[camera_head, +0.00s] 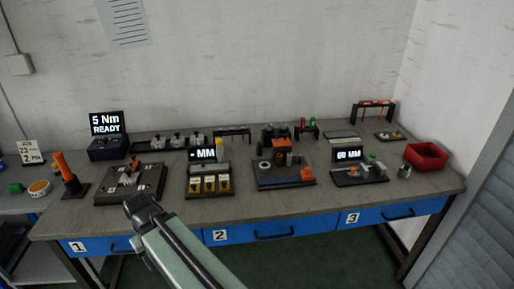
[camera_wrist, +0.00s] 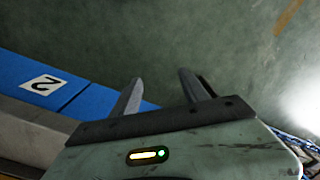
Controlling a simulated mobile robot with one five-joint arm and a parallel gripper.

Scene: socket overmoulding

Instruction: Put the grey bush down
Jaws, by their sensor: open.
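My gripper (camera_wrist: 163,88) is open, with nothing between its two fingers in the wrist view. Below the fingers there is only the dark green floor. In the head view my arm's end is in front of the bench, and the fingers cannot be made out clearly. Another small grey metal piece (camera_head: 405,172) stands on the bench top left of the red bin. I cannot tell which of these is the grey bush.
The bench (camera_head: 330,203) has blue drawers marked 1, 2 and 3. Fixtures stand along it, with a "5 Nm READY" display (camera_head: 106,124) at left and a red bin (camera_head: 426,156) at right. The drawer 2 front (camera_wrist: 38,81) is left of my fingers in the wrist view.

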